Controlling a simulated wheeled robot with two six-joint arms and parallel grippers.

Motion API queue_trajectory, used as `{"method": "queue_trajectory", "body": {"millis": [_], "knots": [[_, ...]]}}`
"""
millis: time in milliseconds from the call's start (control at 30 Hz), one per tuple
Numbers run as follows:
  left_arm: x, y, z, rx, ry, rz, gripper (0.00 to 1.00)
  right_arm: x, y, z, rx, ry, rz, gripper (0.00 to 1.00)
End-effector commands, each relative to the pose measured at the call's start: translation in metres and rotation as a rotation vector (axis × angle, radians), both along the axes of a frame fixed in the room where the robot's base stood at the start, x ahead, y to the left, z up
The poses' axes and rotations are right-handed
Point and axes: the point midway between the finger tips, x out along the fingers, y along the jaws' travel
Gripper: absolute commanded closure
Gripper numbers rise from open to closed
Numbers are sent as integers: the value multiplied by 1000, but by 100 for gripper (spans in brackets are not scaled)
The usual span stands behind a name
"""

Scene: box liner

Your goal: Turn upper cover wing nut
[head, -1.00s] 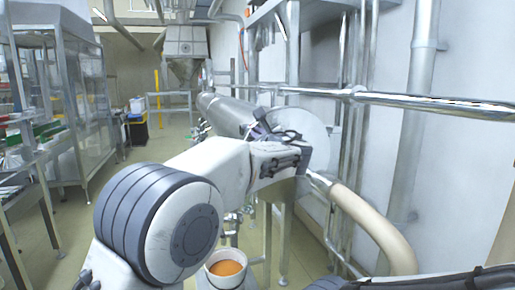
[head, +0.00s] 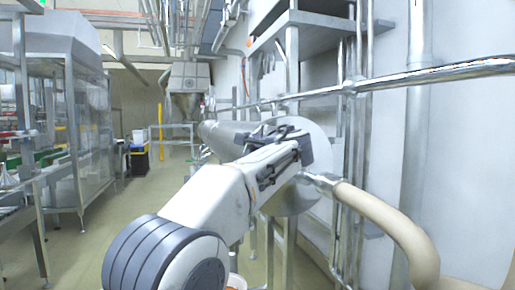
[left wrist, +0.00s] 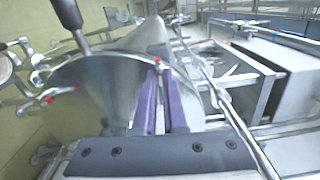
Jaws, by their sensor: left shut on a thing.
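The round steel cover (head: 316,139) closes the near end of a long horizontal steel cylinder (head: 222,135). It also fills the left middle of the left wrist view (left wrist: 105,85). My left gripper (head: 268,133) is at the upper left of the cover. In the left wrist view its two purple fingers (left wrist: 160,82) are shut at the cover's upper edge, on what seems to be the upper cover wing nut (left wrist: 159,61), a small red-marked piece mostly hidden by the fingers. Other red-marked fasteners (left wrist: 47,100) show at the cover's rim. My right gripper is out of view.
A thick beige hose (head: 385,215) joins the steelwork right of the cover. A shiny horizontal pipe (head: 430,74) crosses above. A glazed machine frame (head: 85,120) stands at the left, with open floor (head: 130,205) between.

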Motion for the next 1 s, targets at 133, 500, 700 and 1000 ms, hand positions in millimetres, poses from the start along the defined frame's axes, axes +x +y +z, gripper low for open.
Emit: {"method": "queue_trajectory", "body": {"millis": [133, 500, 700, 1000], "knots": [[0, 0, -3, -82, -25, 3, 100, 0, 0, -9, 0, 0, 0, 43], [0, 1, -3, -178, -54, 4, 100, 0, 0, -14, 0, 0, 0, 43], [0, 1, -3, -185, -56, 4, 100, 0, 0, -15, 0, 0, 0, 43], [0, 1, -3, -183, -55, 5, 65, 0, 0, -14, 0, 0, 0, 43]]}}
